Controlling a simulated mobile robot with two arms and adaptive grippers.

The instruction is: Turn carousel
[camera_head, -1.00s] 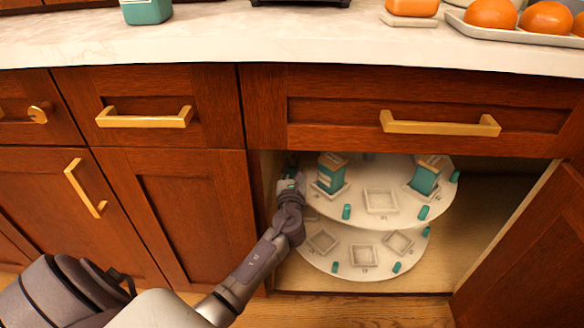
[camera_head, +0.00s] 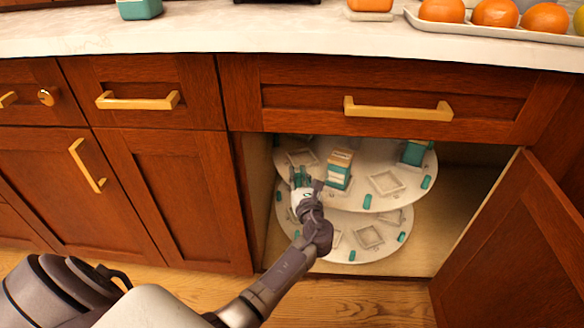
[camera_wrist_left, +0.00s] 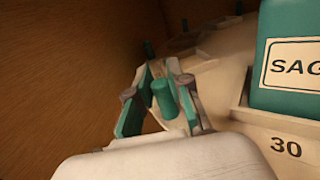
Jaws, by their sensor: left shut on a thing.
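The two-tier white carousel (camera_head: 345,200) stands inside the open lower cabinet. Teal pegs line its rims, and square recesses mark its tiers. My left gripper (camera_head: 300,178) is at the left of the upper tier. In the left wrist view, my left gripper (camera_wrist_left: 160,92) has its teal-padded fingers on either side of a teal peg (camera_wrist_left: 165,99) and is shut on it. A teal-and-cream box (camera_head: 340,170) stands on the upper tier right of the gripper; a teal box (camera_head: 415,153) is further right. In the wrist view a teal box (camera_wrist_left: 290,70) reads "SAG", near the number 30.
The cabinet's left wall is close to my left gripper. The open wooden door (camera_head: 515,240) stands at right, with free cabinet floor (camera_head: 440,215) beside the carousel. A drawer handle (camera_head: 398,108) juts out above. Oranges sit on a tray (camera_head: 480,30) on the counter.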

